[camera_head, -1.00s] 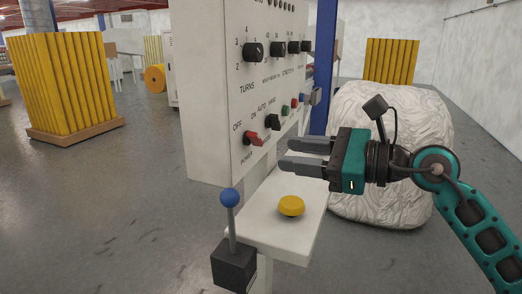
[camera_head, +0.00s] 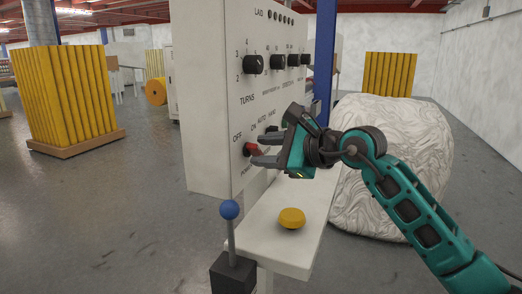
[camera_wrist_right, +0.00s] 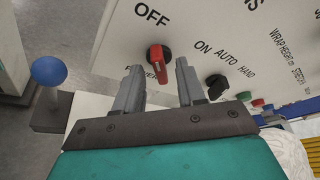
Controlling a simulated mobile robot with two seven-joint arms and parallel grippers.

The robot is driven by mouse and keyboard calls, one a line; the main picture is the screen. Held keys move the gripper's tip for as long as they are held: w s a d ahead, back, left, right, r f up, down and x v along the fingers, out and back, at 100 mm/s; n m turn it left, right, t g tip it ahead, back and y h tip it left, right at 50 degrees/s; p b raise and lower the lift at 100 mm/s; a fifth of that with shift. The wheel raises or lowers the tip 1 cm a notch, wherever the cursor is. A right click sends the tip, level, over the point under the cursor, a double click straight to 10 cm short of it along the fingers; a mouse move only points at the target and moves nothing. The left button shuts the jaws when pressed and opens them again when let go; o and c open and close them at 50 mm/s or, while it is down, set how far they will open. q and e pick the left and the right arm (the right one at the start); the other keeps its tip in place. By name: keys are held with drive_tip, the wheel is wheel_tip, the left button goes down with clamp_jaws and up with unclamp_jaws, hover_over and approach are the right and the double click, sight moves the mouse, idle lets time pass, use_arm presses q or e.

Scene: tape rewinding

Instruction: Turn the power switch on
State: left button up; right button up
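The red power switch (camera_head: 251,149) is on the white control panel (camera_head: 215,120), beside the "OFF" label. In the right wrist view the red switch (camera_wrist_right: 160,58) is just beyond and between the fingertips, its handle pointing down toward the "POWER" label. My right gripper (camera_head: 255,152) is open, with its two fingers apart and nothing held; in the right wrist view its fingers (camera_wrist_right: 158,66) flank the switch. The fingers partly cover the switch in the head view, and contact cannot be told. My left gripper is not in view.
A black selector knob (camera_wrist_right: 217,86) is just right of the fingers. A wrapped white roll (camera_head: 385,200) is behind my arm.

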drive_tip(key=shift+x, duration=0.8)
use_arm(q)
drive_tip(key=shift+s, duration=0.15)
use_arm(e)
drive_tip(key=c, duration=0.7)
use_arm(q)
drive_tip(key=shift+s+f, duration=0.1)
